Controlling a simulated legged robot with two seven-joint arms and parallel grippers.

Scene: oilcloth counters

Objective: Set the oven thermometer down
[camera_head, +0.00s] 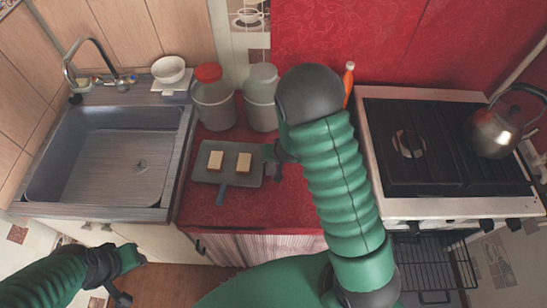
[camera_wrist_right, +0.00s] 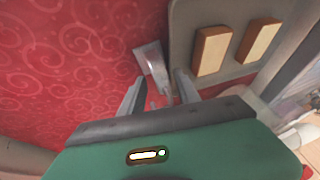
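A small grey metallic object (camera_wrist_right: 150,60), which I take to be the oven thermometer, is at the red counter beside the tray's edge in the right wrist view. My right gripper (camera_wrist_right: 160,76) is open, with its two fingers on either side of the object's near end; I see gaps and no clear grip. In the head view my right gripper (camera_head: 275,152) is just right of the tray, partly covered by my arm, and the thermometer cannot be made out. My left gripper (camera_head: 135,278) is open and empty at the lower left, below the sink.
A grey tray (camera_head: 244,179) with two pale blocks lies on the red counter (camera_head: 215,215). A sink (camera_head: 95,160) is left; a stove (camera_head: 377,205) with a kettle (camera_head: 492,132) is right. An orange bottle (camera_head: 348,78) is behind my arm.

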